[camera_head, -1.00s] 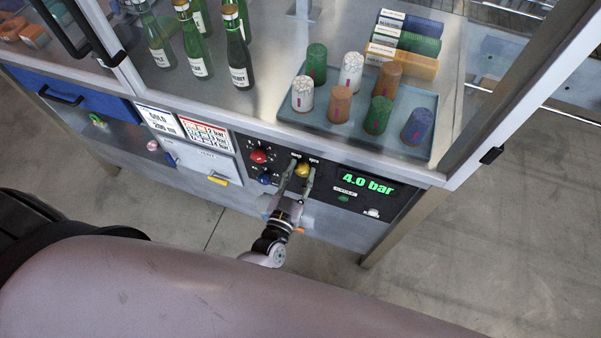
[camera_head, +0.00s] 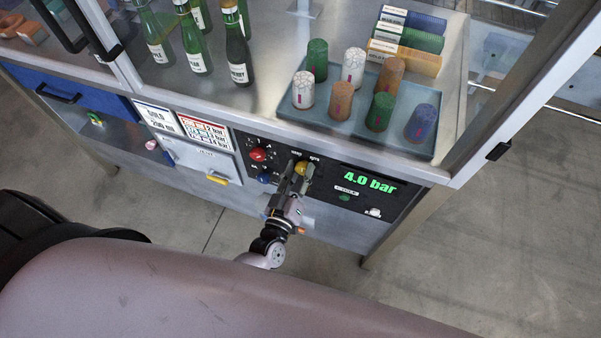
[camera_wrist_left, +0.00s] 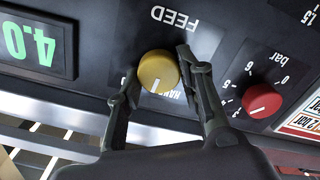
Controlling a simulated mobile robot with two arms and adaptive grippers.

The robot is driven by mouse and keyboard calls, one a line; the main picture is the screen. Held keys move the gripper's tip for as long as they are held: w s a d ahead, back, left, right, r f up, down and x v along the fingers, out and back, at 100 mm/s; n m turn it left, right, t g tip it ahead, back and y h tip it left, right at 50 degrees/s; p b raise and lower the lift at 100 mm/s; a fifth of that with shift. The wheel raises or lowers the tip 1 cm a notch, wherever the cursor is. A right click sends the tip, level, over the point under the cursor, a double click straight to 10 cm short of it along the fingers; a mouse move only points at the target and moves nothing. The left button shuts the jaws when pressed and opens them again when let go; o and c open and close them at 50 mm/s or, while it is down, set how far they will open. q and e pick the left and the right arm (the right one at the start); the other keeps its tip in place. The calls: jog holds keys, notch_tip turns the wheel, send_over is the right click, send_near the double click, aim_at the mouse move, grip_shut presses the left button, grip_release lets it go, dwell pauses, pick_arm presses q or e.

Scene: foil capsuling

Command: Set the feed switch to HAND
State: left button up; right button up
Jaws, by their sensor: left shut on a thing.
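The feed switch is a yellow round knob (camera_head: 302,167) on the black control panel; in the left wrist view the knob (camera_wrist_left: 158,70) sits below an upside-down FEED label (camera_wrist_left: 174,17). Its white mark points toward the picture bottom. A partly hidden label starting with "HAN" (camera_wrist_left: 169,92) lies just beside the mark. My left gripper (camera_head: 293,169) is shut on the knob. In the left wrist view its two fingers (camera_wrist_left: 156,71) stand on either side of the knob. My right gripper is not in view.
A red knob (camera_head: 258,155) and a blue knob (camera_head: 264,178) are left of the switch. A green 4.0 bar display (camera_head: 369,180) is to the right. Above, behind glass, stand green bottles (camera_head: 196,45) and a tray (camera_head: 430,148) of capsule stacks.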

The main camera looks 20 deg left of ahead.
pick_arm(q)
jog(key=n+b, duration=0.1)
jog(key=n, duration=0.3)
jog(key=shift+f+n+b, duration=0.15)
jog(key=shift+n+b, duration=0.15)
jog(key=shift+b, duration=0.05)
jog(key=shift+a+n+b, duration=0.1)
jog(key=shift+n+b, duration=0.45)
jog(key=shift+n, duration=0.95)
jog(key=o, duration=1.2)
jog(key=shift+c, duration=0.2)
jog(key=shift+s, duration=0.2)
jog(key=s, duration=1.1)
jog(key=shift+s+a, duration=0.2)
jog(key=shift+s, duration=0.15)
